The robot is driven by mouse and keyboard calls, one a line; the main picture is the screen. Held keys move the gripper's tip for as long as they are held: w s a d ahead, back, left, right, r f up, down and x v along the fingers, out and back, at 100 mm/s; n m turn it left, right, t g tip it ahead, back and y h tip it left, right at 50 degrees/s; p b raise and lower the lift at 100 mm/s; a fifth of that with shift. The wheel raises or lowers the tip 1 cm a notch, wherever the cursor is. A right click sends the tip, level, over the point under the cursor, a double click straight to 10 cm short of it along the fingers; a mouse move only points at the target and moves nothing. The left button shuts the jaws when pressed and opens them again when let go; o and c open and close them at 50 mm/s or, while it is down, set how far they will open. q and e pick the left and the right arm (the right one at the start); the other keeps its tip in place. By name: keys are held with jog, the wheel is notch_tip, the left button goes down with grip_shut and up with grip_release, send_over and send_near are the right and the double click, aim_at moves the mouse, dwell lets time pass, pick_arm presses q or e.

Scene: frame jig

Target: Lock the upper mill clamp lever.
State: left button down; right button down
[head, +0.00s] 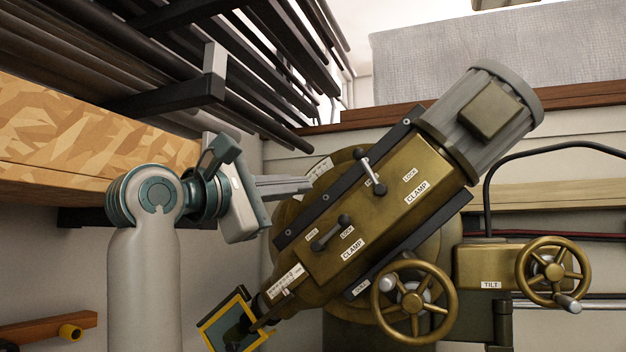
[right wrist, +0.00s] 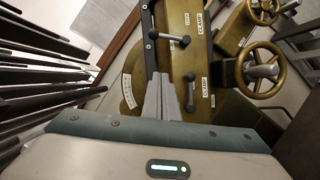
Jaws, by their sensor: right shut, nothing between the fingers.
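The brass mill head (head: 385,205) is tilted and carries two clamp levers. The upper clamp lever (head: 369,172) is a short metal bar with dark ends; it partly covers its FREE label, and its LOCK label (head: 410,175) is to its right. It also shows in the right wrist view (right wrist: 172,38). The lower clamp lever (head: 331,233) sits down-left, between its own FREE and LOCK labels. My right gripper (head: 308,185) is shut and empty, left of the upper lever and apparently apart from it. It also shows in the right wrist view (right wrist: 163,78). My left gripper is out of view.
Racked dark bars (head: 205,92) hang above and left of my right arm. A wooden board (head: 90,125) is behind it. Brass handwheels (head: 412,300) and a grey motor (head: 485,110) flank the mill head. A yellow-framed box (head: 232,322) is below.

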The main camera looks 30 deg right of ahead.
aim_at(370, 172)
jog(key=d+r+p, duration=0.3)
jog(key=d+p, duration=0.3)
jog(key=d, duration=0.4)
jog(key=shift+d+r+p, duration=0.2)
jog(key=shift+d+p, duration=0.05)
jog(key=shift+p, duration=0.1)
jog(key=shift+w, duration=0.1)
jog(key=shift+d, duration=0.1)
